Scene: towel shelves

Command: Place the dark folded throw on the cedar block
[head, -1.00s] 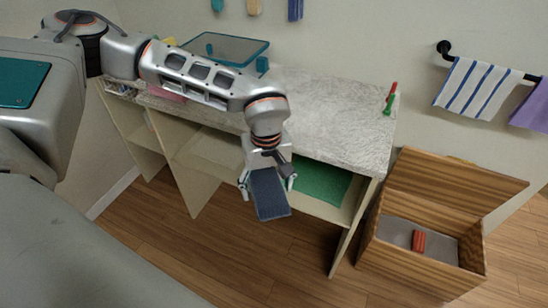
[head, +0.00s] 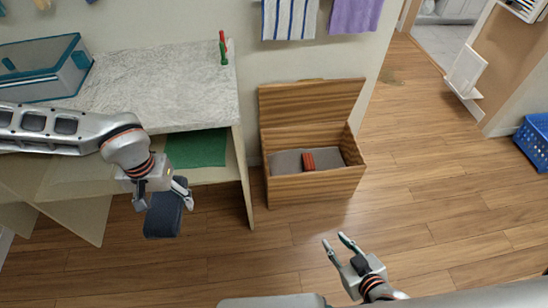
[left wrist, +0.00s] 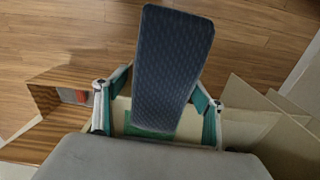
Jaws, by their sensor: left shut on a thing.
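The dark folded throw (head: 164,216) is a dark blue-grey textured slab, held by my left gripper (head: 163,198) in front of the shelf unit. In the left wrist view the throw (left wrist: 172,65) stretches out between the two fingers. The cedar block (head: 308,162) is a small reddish ribbed block lying on the grey bottom of an open wooden chest (head: 317,187). The throw is to the left of the chest and apart from it. My right gripper (head: 342,242) is open and empty over the floor, in front of the chest.
The shelf unit (head: 160,95) has a pale top with a teal-rimmed bin (head: 40,75) and a red and green item (head: 223,48). A green cloth (head: 197,148) lies on a shelf. The chest lid (head: 312,102) stands open. Wood floor is clear right of the chest.

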